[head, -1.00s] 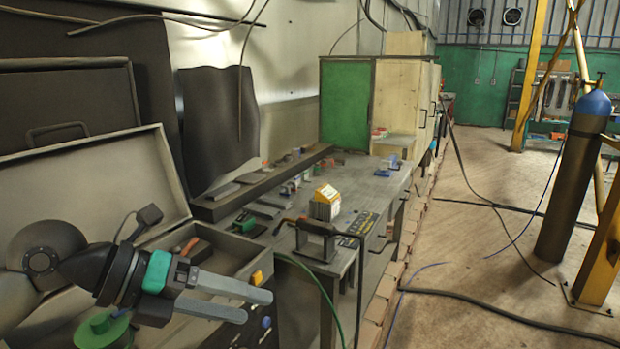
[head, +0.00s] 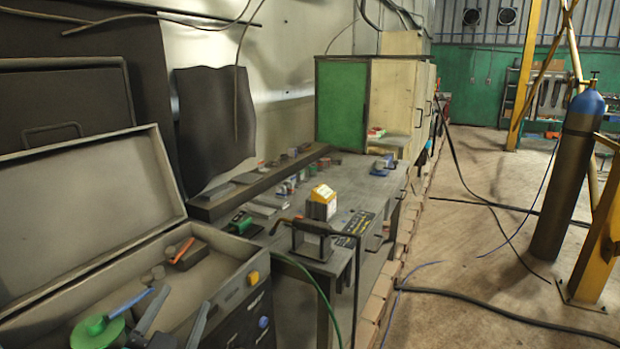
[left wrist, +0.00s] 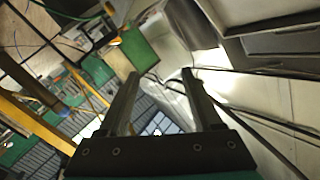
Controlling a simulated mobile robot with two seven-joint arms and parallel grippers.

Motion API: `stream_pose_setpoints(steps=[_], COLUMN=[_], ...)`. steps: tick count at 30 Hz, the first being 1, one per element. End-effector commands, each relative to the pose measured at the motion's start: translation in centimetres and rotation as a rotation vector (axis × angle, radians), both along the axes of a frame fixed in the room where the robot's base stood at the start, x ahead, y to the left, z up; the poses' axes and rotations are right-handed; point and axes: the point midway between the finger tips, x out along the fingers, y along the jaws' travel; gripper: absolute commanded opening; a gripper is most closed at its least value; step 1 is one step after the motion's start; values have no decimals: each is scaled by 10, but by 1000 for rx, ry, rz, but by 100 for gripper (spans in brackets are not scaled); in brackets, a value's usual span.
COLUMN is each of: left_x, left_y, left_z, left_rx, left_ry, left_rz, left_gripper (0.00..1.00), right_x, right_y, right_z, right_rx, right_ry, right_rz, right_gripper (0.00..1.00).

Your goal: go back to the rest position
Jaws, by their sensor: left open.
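My left gripper (head: 188,297) shows at the bottom left edge of the head view, over the front of the open grey chest (head: 95,225). Only its two grey fingers show there, spread apart and pointing up, with nothing between them. Its arm is mostly below the frame. In the left wrist view the fingers (left wrist: 160,75) are also wide apart and empty, with the room seen tilted behind them. My right gripper is in neither view.
A green round object (head: 97,333) and a blue-handled tool (head: 132,302) are close beside the fingers. An orange-handled item (head: 181,250) lies in the chest. A cluttered workbench (head: 345,195) stands beyond. The floor (head: 455,262) at right has cables and a gas cylinder (head: 568,180).

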Motion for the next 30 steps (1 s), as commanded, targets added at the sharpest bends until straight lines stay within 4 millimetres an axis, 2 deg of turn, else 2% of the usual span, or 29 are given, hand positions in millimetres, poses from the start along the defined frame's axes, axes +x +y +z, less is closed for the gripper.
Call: stream_pose_setpoints(steps=[1, 3, 6, 9, 12, 18, 20, 26, 30], left_x=[-12, -33, -70, -110, -149, -225, -215, -208, -209], left_y=[5, 10, 8, 1, -9, -34, -32, -33, -34], left_z=[-31, -72, -124, -162, -190, -222, -237, -287, -330], left_rx=[-50, -108, -176, -228, -269, -334, -324, -319, -315], left_ry=[121, 291, 528, 736, 915, 1229, 1219, 1240, 1261], left_rz=[45, 97, 149, 172, 178, 155, 158, 162, 164], left_gripper=[66, 66, 66, 66, 66, 66, 66, 66, 66], right_x=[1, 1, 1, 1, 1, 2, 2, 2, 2], right_y=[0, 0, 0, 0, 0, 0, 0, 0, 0], right_z=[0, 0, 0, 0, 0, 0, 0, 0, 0], right_rx=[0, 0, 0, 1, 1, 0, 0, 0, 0], right_ry=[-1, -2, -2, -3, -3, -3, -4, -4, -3], right_rz=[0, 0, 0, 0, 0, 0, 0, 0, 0], right_gripper=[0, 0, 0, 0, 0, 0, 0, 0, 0])
